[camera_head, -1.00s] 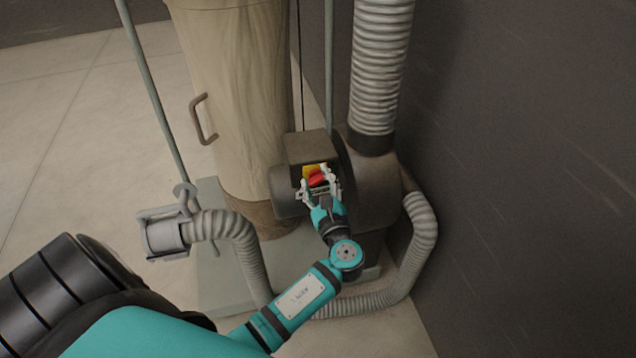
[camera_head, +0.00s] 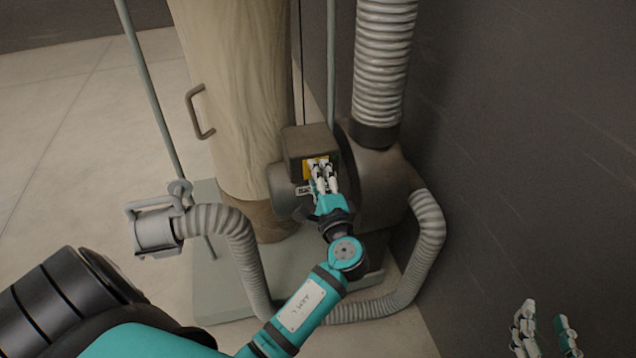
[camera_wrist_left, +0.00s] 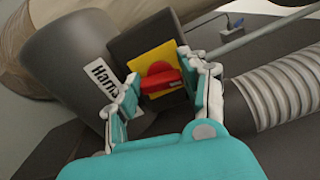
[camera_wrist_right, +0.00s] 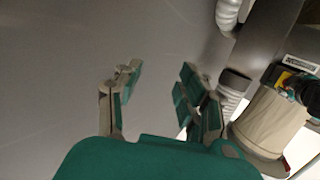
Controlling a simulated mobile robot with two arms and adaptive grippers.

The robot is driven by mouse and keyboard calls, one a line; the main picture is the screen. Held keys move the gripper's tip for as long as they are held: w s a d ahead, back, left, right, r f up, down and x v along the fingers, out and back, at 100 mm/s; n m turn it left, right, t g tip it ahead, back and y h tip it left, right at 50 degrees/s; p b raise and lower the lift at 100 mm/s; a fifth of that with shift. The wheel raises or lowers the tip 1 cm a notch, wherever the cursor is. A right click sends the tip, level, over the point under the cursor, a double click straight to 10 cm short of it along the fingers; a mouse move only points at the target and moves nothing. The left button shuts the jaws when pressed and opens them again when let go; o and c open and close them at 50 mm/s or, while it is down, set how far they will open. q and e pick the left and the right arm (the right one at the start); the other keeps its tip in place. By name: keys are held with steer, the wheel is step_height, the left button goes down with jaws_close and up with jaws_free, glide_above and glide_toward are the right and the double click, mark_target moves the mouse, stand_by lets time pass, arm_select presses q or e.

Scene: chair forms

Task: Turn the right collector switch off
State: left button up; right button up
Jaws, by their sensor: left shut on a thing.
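The collector's switch is a red knob (camera_wrist_left: 160,80) on a yellow plate (camera_wrist_left: 150,58), set on a dark box (camera_head: 308,142) on the motor housing. My left gripper (camera_head: 319,171) is at the front of this box, with its fingers on both sides of the red knob and shut on it. In the head view the fingers hide the knob, and only part of the yellow plate shows. The knob's bar lies roughly level in the left wrist view. My right gripper (camera_head: 544,334) is open and empty at the bottom right, away from the collector.
A ribbed hose (camera_head: 383,70) rises beside the dark wall (camera_head: 540,150). Another hose (camera_head: 425,235) curves around the base plate (camera_head: 215,280). A tall cloth bag (camera_head: 235,90) stands left of the motor. Floor at the left is clear.

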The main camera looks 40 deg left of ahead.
arm_select(q)
steer(key=shift+f+n+b, duration=0.1)
steer(key=shift+n+b, duration=0.55)
steer(key=shift+n, duration=0.55)
arm_select(e)
step_height(320, 180, up, 7)
steer(key=a+t+y, duration=0.1)
steer(key=t, duration=0.3)
steer(key=shift+r+t, duration=0.15)
steer(key=shift+t, duration=0.15)
arm_select(q)
steer(key=o, duration=1.2)
steer(key=shift+s, duration=0.1)
arm_select(e)
steer(key=shift+a, duration=0.1)
arm_select(q)
steer(key=v, duration=0.7)
steer(key=shift+s+d, duration=0.1)
steer(key=shift+d, duration=0.05)
